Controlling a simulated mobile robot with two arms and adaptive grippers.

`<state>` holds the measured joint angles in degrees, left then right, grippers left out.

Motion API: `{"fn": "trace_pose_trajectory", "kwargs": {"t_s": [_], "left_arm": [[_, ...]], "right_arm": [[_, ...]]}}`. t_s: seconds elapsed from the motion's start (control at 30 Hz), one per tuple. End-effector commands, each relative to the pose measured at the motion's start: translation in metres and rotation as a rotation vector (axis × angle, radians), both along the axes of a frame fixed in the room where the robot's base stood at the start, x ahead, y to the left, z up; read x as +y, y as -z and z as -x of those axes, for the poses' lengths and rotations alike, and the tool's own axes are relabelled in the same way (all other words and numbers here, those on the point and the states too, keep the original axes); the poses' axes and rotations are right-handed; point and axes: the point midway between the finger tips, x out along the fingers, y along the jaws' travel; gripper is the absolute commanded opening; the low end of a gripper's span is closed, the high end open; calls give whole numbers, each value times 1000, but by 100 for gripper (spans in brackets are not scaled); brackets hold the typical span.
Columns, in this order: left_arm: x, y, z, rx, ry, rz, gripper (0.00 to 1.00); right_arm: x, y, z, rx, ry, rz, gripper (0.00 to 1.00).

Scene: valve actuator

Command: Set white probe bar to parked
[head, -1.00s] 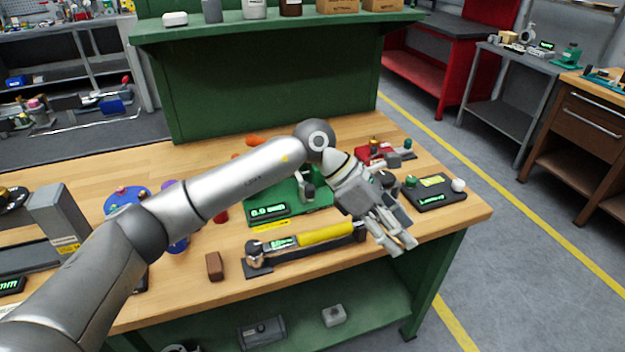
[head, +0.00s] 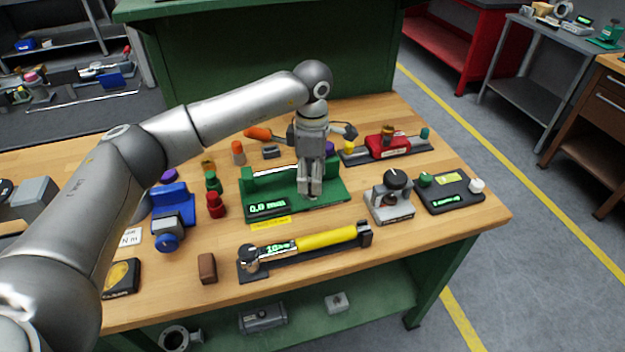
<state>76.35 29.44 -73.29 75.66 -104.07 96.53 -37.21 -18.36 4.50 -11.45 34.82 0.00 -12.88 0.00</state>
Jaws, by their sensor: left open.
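The green gauge fixture (head: 262,192) with a lit display reading about 0.0 mm sits mid-bench. A thin pale bar (head: 274,171) runs along its back; I cannot tell whether this is the white probe bar. My left gripper (head: 310,188) points down over the right half of the fixture, with its fingers in front of that part. It is open, but its fingers look close together from this side, and whether they touch anything is unclear. The gripper hides part of the fixture. My right gripper is not in view.
A yellow-handled torque tool (head: 325,238) lies in front of the fixture. A grey knob block (head: 390,200) and a black box (head: 450,192) stand to the right. A red device (head: 388,148) is behind. Several coloured parts crowd the left, including a red one (head: 215,204).

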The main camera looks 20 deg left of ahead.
Motion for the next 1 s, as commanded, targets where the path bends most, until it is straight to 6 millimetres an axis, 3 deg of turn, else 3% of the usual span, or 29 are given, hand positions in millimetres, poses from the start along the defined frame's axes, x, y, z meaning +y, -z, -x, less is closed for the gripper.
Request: {"fn": "trace_pose_trajectory", "kwargs": {"t_s": [0.3,0.57,0.93,1.0], "left_arm": [[0,32,0,0,1,1,46],[-1,34,0,0,1,1,46],[-1,33,0,0,1,2,1],[-1,33,0,0,1,2,0]], "right_arm": [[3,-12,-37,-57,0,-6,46],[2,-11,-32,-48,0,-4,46],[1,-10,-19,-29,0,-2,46],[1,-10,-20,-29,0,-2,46]]}}
